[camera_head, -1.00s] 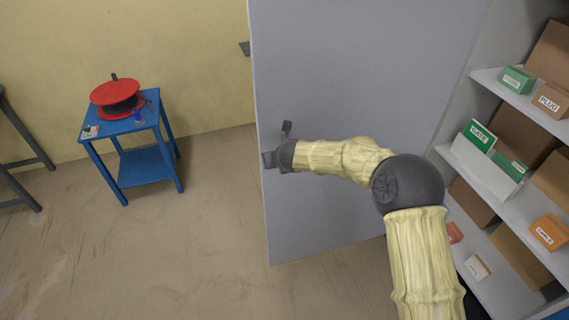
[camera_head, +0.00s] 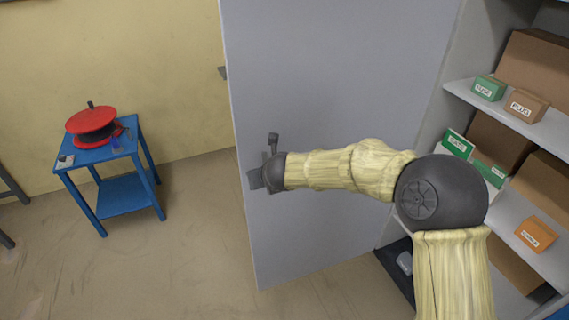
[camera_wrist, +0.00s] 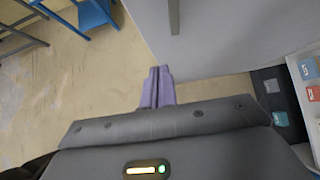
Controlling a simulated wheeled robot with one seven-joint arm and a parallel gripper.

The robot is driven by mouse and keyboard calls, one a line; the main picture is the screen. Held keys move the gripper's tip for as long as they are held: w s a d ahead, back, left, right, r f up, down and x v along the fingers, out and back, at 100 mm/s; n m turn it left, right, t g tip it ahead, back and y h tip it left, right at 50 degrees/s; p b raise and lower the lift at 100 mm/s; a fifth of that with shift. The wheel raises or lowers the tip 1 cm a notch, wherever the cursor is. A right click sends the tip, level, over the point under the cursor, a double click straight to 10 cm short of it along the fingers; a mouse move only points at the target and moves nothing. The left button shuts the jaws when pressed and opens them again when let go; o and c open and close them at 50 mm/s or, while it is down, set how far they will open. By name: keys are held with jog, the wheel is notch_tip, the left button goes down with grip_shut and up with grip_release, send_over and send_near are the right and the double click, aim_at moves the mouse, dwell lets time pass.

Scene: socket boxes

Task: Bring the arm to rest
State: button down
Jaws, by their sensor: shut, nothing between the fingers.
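My arm reaches out from the lower right in the head view, with its end in front of the grey cabinet door (camera_head: 330,90). My gripper (camera_wrist: 158,72) shows in the wrist view with its two purple fingers together and nothing between them. The fingers point toward the floor and the lower edge of the door. In the head view the dark end of my arm overlaps the door's left part; I cannot tell whether it touches. A small dark handle (camera_head: 272,140) shows just above it.
The open cabinet's shelves (camera_head: 540,125) at right hold a green fuse box (camera_head: 488,88), an orange-brown plug box (camera_head: 526,105) and other cartons. A blue table (camera_head: 122,195) with a red cable reel (camera_head: 92,121) stands at left. The floor (camera_head: 190,260) between is clear.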

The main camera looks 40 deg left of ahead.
jog(key=shift+w+d, duration=0.1)
jog(key=w+d+r+n+t+h, duration=0.1)
jog(key=w+d+n, duration=0.35)
jog(key=d, duration=0.55)
jog(key=w+d+r+n, duration=0.1)
jog(key=w+d+n, duration=0.3)
jog(key=d, duration=0.5)
jog(key=w+d+r+n+t+h, duration=0.15)
jog(key=d+n, duration=0.35)
jog(key=d, duration=0.5)
jog(key=s+d+f+n+g+h, duration=0.1)
jog(key=s+d+n, duration=0.2)
jog(key=d, duration=0.7)
jog(key=s+d+f+n+g+h, duration=0.1)
jog(key=s+d+n, duration=0.3)
jog(key=d, duration=0.7)
jog(key=s+d+f+n+g+h, duration=0.2)
jog(key=s+d+n+h, duration=0.1)
jog(key=s+d, duration=0.4)
jog(key=d, duration=0.3)
jog(key=shift+d, duration=0.35)
jog(key=shift+w+a, duration=0.1)
